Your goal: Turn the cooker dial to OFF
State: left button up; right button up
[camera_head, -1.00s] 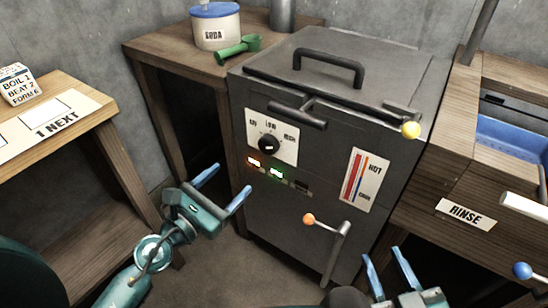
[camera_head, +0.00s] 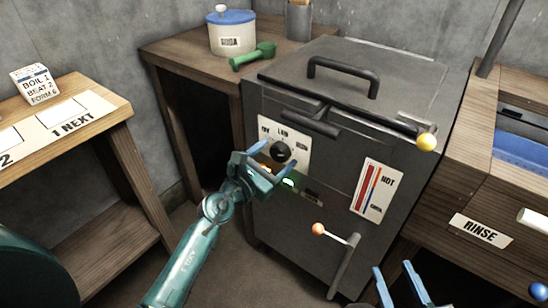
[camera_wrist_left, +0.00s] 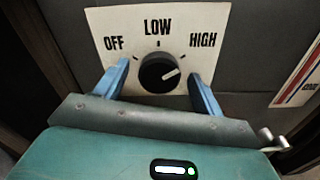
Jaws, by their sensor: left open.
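The cooker dial (camera_head: 281,152) is a round black knob on a white plate marked OFF, LOW and HIGH on the front of the dark grey cooker (camera_head: 330,150). In the left wrist view the dial (camera_wrist_left: 159,72) has a white pointer line aimed to the right, toward HIGH. My left gripper (camera_head: 271,157) is open in front of the plate. In the wrist view its blue fingers (camera_wrist_left: 160,88) stand on either side of the dial's lower part, and I cannot tell whether they touch it. My right gripper (camera_head: 397,285) is open and empty at the bottom right.
A lever with an orange knob (camera_head: 318,229) and a HOT gauge (camera_head: 376,187) are on the cooker front. A bar with a yellow knob (camera_head: 426,142) crosses its top edge. A soda pot (camera_head: 231,32) and green scoop (camera_head: 252,56) are on the table behind. A RINSE bench (camera_head: 482,230) stands right.

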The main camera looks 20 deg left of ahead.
pick_arm(q)
jog(key=c, duration=1)
